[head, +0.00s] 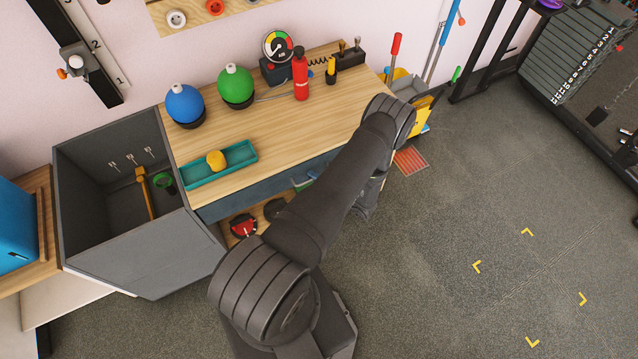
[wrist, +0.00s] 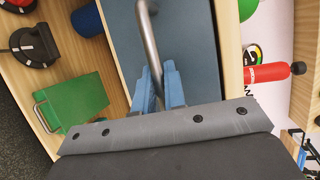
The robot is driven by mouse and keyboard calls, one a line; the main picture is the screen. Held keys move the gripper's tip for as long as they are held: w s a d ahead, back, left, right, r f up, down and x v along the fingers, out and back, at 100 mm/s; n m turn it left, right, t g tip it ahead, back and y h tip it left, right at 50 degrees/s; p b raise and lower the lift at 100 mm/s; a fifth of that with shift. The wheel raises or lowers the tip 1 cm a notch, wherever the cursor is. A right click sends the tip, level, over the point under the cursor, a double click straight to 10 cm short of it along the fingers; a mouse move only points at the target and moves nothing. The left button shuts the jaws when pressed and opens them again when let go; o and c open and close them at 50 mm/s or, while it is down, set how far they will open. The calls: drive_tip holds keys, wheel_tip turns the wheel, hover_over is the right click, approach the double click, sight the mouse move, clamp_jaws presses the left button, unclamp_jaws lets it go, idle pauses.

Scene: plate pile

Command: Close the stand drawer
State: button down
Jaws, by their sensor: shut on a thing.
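The stand is a wooden workbench, its top (head: 300,125) wide in the head view. Its drawer has a dark blue-grey front (head: 235,200), just below the top's front edge; the same front (wrist: 185,50) fills the middle of the wrist view. I see no drawer interior, and cannot tell whether it is flush or slightly out. A bent metal bar handle (wrist: 148,35) stands on the front. My gripper (wrist: 160,85), with blue fingers, is shut on this handle. In the head view my arm hides most of the gripper and handle.
A green box (wrist: 75,105) and a red-and-black item (head: 243,225) sit on the shelf below. A teal tray (head: 205,170) with a yellow object, two kettlebell-like balls and a red bottle (head: 300,75) stand on top. A grey open bin (head: 125,190) is left. Floor at right is clear.

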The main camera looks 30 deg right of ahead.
drive_tip(key=shift+w+d, duration=0.1)
drive_tip(key=shift+w, duration=0.15)
drive_tip(key=c, duration=1.8)
unclamp_jaws()
drive_tip(key=shift+o, duration=0.2)
drive_tip(key=shift+r, duration=0.1)
drive_tip(key=v, duration=1.7)
drive_tip(key=shift+s, duration=0.25)
drive_tip(key=x, duration=1.7)
drive_tip(key=shift+w, duration=0.15)
